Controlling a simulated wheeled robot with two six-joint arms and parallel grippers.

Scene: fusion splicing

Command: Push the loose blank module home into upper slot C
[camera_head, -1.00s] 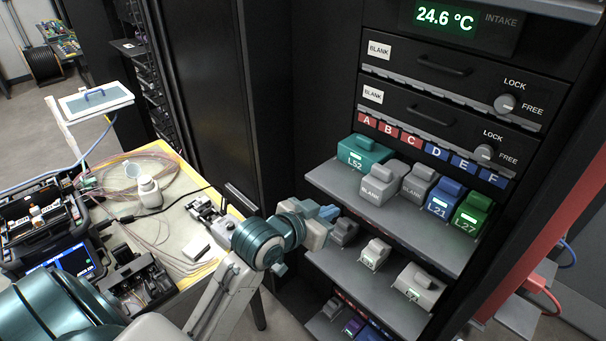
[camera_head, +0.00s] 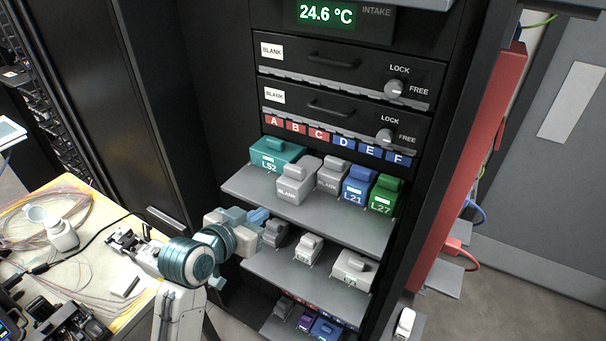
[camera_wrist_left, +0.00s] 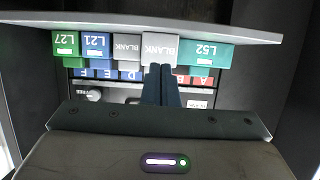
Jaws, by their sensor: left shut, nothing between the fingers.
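The grey blank module (camera_head: 293,189) in line with slot C stands on the upper shelf (camera_head: 250,188), further out than its neighbours. In the left wrist view its BLANK face (camera_wrist_left: 160,46) looks larger than the faces beside it. My left gripper (camera_head: 259,216) is shut and empty, below and left of this module in the head view. In the left wrist view the shut fingers (camera_wrist_left: 160,70) point at the module's face and overlap its edge; I cannot tell whether they touch. My right gripper is not in view.
A teal L52 module (camera_head: 270,157) stands left of the loose blank. A second blank (camera_head: 330,181), blue L21 (camera_head: 355,192) and green L27 (camera_head: 381,200) stand to its right. A lower shelf (camera_head: 285,272) holds grey modules. Two drawers are above.

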